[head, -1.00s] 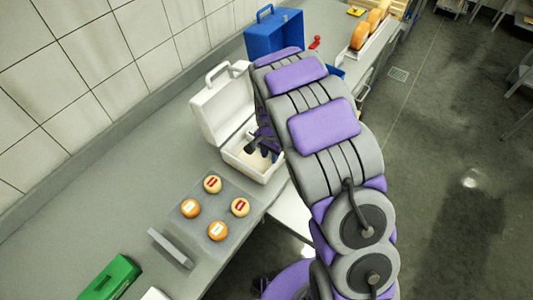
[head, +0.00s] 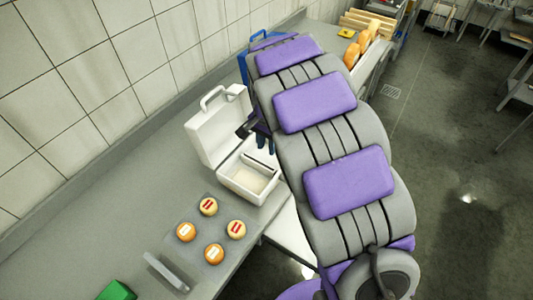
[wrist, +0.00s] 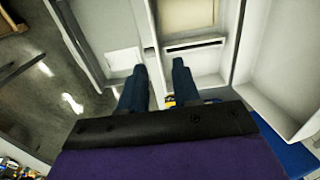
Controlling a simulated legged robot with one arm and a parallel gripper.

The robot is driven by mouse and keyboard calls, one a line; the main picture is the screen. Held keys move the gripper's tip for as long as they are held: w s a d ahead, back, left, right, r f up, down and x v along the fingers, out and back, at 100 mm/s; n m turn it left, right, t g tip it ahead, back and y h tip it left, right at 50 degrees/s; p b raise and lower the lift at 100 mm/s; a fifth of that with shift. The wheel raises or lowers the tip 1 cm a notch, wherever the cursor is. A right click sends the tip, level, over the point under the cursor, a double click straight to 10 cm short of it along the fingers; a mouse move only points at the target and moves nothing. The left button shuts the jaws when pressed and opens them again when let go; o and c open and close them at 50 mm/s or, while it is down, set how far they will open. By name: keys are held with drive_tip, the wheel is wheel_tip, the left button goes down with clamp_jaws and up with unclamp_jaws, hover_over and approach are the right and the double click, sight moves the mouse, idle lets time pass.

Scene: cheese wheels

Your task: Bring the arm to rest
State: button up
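My arm (head: 345,180), grey with purple pads, reaches forward over the bench in the head view. My gripper (wrist: 158,66) shows two dark blue fingers spread apart in the wrist view, with nothing between them. In the head view my gripper (head: 264,141) is partly hidden behind the arm, above the back right of an open white case (head: 237,190). The case lid stands up on its left side. The case's beige floor looks bare, and it also shows in the wrist view (wrist: 207,55) beyond the fingers.
A grey tray (head: 190,257) with several small round cheeses (head: 208,206) lies in front of the case. A green object (head: 117,291) is at the bottom left. A blue case (head: 262,42) and orange cheeses (head: 352,55) are farther back. The floor on the right is open.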

drive_tip(key=s+d+r+n+b, duration=0.1)
drive_tip(key=s+d+r+b, duration=0.15)
drive_tip(key=s, duration=0.45)
drive_tip(key=s+d+r+n+b, duration=0.15)
drive_tip(key=s+d, duration=0.25)
drive_tip(key=s, duration=0.4)
drive_tip(key=s+d+f+n+g+b, duration=0.1)
drive_tip(key=s+n, duration=0.1)
drive_tip(key=s, duration=0.8)
drive_tip(key=s+d+f+n+b, duration=0.1)
drive_tip(key=s+n, duration=0.2)
drive_tip(key=s, duration=0.7)
drive_tip(key=shift+s+d+g, duration=0.3)
drive_tip(key=shift+g, duration=0.1)
drive_tip(key=shift+a+f, duration=0.1)
drive_tip(key=shift+a, duration=0.1)
